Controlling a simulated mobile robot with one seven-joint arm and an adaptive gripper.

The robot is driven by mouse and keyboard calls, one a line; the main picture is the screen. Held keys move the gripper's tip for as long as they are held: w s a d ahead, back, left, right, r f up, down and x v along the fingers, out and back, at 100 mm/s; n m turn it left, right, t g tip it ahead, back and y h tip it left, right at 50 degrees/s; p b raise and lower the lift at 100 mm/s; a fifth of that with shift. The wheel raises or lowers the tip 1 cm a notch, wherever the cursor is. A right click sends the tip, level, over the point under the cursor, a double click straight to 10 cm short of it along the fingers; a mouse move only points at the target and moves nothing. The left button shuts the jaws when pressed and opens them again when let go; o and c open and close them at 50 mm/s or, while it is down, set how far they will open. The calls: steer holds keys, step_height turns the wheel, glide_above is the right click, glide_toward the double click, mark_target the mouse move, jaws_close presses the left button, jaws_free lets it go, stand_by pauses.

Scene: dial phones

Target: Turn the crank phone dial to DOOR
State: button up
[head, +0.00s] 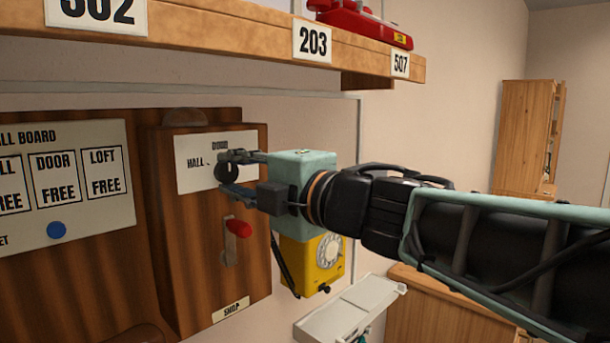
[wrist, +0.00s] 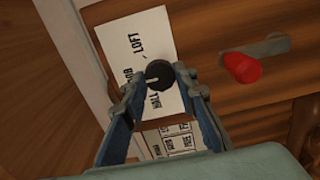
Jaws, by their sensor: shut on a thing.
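The crank phone (head: 183,240) is a dark wooden box on the wall with a white label plate (head: 190,178). Its black dial knob (head: 222,171) sits between the fingertips of my gripper (head: 236,173), which is shut on it. In the wrist view the knob (wrist: 159,74) shows a white pointer line, and the fingertips (wrist: 162,87) lie on both sides of it. The line points roughly to the DOOR word, slightly towards HALL. HALL, DOOR and LOFT are printed around the knob; DOOR is small and partly unclear. In the head view LOFT is hidden behind my gripper.
A red-handled crank (head: 238,228) sticks out below the dial, close under my gripper. A wall board (head: 75,200) with DOOR FREE and LOFT FREE cards is at left. A yellow phone (head: 312,265) hangs behind my gripper. A wooden shelf (head: 250,28) runs above.

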steer(key=o, duration=1.2)
steer(key=shift+c, duration=0.2)
steer(key=v, duration=1.2)
steer(key=shift+w, duration=0.1)
